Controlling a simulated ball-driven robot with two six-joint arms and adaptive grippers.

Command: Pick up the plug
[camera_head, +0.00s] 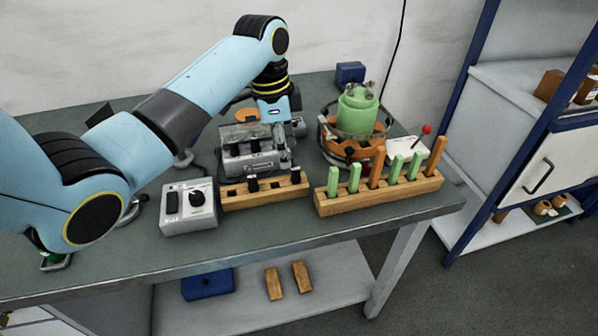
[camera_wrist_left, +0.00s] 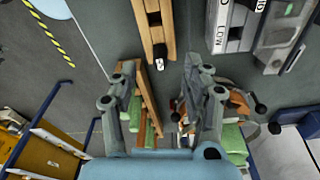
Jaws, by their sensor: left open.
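A low wooden rack (camera_head: 275,196) with dark slots stands near the table's front edge. A small black plug (camera_head: 295,176) sits upright at its right end, and a second black plug (camera_head: 252,184) sits further left. My left gripper (camera_head: 287,160) points down just above and behind the right plug and partly hides that area. In the left wrist view my left gripper (camera_wrist_left: 159,66) has its fingers spread. The plug, dark with a white end (camera_wrist_left: 160,62), shows between the fingertips, near the end of the rack (camera_wrist_left: 170,27). Nothing is visibly held. My right gripper is not in view.
A second wooden rack (camera_head: 375,198) with green and orange sticks stands close to the right. A grey switch box (camera_head: 188,207) is left of the plug rack.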

